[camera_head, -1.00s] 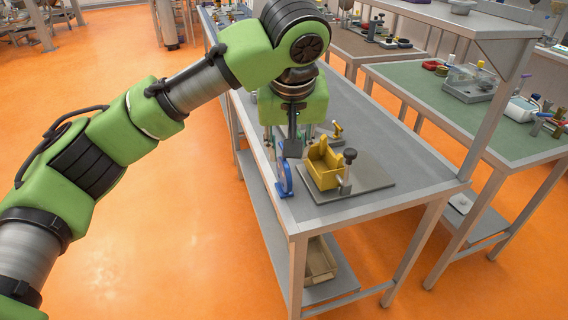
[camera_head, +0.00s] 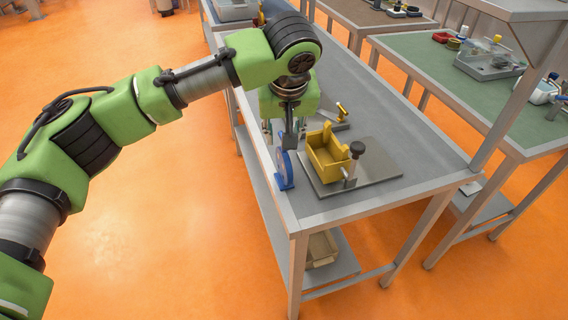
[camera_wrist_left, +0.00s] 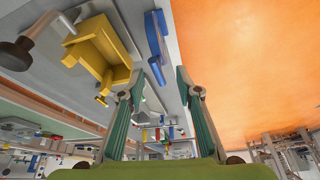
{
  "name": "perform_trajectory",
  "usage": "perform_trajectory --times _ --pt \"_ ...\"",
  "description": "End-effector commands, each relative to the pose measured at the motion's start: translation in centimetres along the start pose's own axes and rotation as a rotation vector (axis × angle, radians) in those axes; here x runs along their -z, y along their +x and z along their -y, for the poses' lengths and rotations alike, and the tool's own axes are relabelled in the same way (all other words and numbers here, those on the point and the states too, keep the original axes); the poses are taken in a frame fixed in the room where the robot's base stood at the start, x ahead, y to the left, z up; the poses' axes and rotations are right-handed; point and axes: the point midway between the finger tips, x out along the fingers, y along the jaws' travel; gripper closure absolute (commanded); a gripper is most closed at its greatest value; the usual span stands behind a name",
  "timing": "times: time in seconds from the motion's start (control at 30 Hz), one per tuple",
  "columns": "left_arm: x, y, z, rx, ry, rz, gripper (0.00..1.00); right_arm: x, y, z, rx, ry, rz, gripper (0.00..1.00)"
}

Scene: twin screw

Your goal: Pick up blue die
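The blue die (camera_head: 284,169) is a round blue piece with a pale face. It stands upright on the grey table near its left edge, beside the yellow bin (camera_head: 328,155). In the left wrist view the blue die (camera_wrist_left: 154,45) appears edge-on at the top, ahead of the fingertips. My left gripper (camera_head: 287,135) hangs just above and behind the die; its fingers are partly hidden in the head view. My right gripper is not in view.
The yellow bin stands on a grey plate (camera_head: 383,170) with a dark-knobbed clamp (camera_head: 355,155) at its front. A small yellow-topped fixture (camera_head: 341,113) stands behind. The table's left edge and the orange floor (camera_head: 150,250) lie left of the die.

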Motion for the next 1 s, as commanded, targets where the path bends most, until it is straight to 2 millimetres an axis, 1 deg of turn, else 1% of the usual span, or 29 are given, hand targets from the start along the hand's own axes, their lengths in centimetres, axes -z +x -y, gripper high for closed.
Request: perform_trajectory --times 0.1,0.2,0.3,0.4,0.63,0.67,0.7,0.77,1.0 --pt "0.1 1.1 -0.1 0.003 -0.001 0.001 0.68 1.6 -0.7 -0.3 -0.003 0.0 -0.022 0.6" --pt "0.2 2.5 -0.3 0.003 -0.001 0.001 0.68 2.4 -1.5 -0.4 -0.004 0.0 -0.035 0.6" --pt "0.1 4.1 -0.3 0.002 -0.001 0.001 0.68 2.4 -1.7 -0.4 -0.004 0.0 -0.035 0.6" --pt "0.1 4.9 -0.3 0.001 0.0 0.0 0.68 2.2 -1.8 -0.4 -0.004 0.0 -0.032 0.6" --pt "0.1 5.2 -0.4 -0.001 0.0 -0.001 0.68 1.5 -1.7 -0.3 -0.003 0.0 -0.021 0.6" --pt "0.1 5.2 -0.4 -0.001 0.0 -0.001 0.73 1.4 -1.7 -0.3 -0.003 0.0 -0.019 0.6" --pt "0.1 5.1 -0.3 0.0 0.0 -0.001 0.84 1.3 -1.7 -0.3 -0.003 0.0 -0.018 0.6" --pt "0.1 5.1 -0.4 0.0 0.0 -0.001 0.99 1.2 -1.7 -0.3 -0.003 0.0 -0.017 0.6" --pt "0.2 5.0 -0.4 -0.002 0.0 -0.003 1.0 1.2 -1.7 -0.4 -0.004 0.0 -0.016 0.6"
